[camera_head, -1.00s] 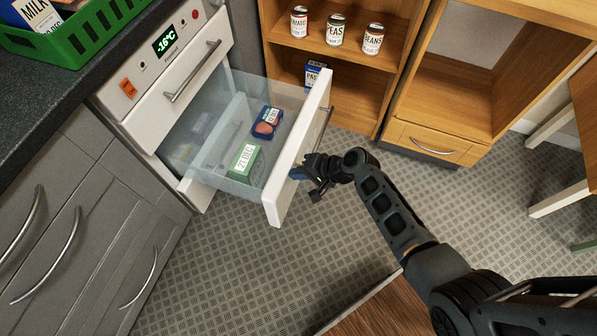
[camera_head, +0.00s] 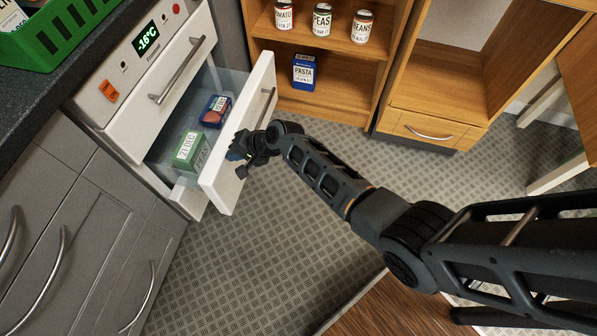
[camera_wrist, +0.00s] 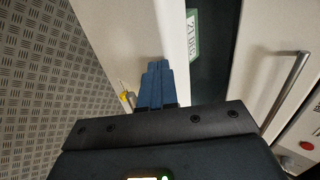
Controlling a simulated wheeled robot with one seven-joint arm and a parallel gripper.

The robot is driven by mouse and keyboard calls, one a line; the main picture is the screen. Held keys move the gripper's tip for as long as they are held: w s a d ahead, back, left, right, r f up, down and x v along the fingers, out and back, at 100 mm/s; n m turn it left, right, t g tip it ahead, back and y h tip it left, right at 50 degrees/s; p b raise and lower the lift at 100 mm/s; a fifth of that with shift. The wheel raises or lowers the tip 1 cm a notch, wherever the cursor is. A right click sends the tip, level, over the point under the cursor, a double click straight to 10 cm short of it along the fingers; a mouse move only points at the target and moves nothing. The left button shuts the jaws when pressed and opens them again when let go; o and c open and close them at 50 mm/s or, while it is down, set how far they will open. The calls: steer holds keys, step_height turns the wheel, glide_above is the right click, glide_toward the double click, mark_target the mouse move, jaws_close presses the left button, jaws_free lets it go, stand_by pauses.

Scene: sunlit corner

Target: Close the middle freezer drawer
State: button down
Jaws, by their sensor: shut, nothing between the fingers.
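The middle freezer drawer (camera_head: 238,140) is partly open, with a white front and clear sides. A green box (camera_head: 191,151) and a blue box with a red picture (camera_head: 215,111) lie inside it. My gripper (camera_head: 238,148) is at the outer face of the drawer front, near the handle (camera_head: 268,104). In the wrist view, my shut fingers (camera_wrist: 156,82) hold nothing and point at the white drawer front (camera_wrist: 160,30); they look close to or touching it. The freezer (camera_head: 127,66) shows -16°C on its display. The upper drawer (camera_head: 165,92) is shut.
A wooden shelf (camera_head: 330,104) with several cans and a blue pasta box (camera_head: 305,71) stands behind the drawer. A wooden cabinet (camera_head: 440,100) is to its right. A green crate (camera_head: 62,38) sits on the dark counter (camera_head: 40,84). The patterned floor (camera_head: 260,240) in front is clear.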

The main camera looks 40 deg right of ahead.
steer(key=shift+w+a+b, duration=1.6)
steer(key=shift+w+a, duration=0.15)
steer(key=shift+w, duration=0.6)
steer(key=shift+w+a+b, duration=1.6)
steer(key=shift+w+a, duration=0.1)
steer(key=shift+w, duration=0.7)
steer(key=shift+w+a+b, duration=1.6)
steer(key=shift+w+a, duration=0.15)
steer(key=shift+w, duration=0.6)
steer(key=shift+s+d, duration=0.1)
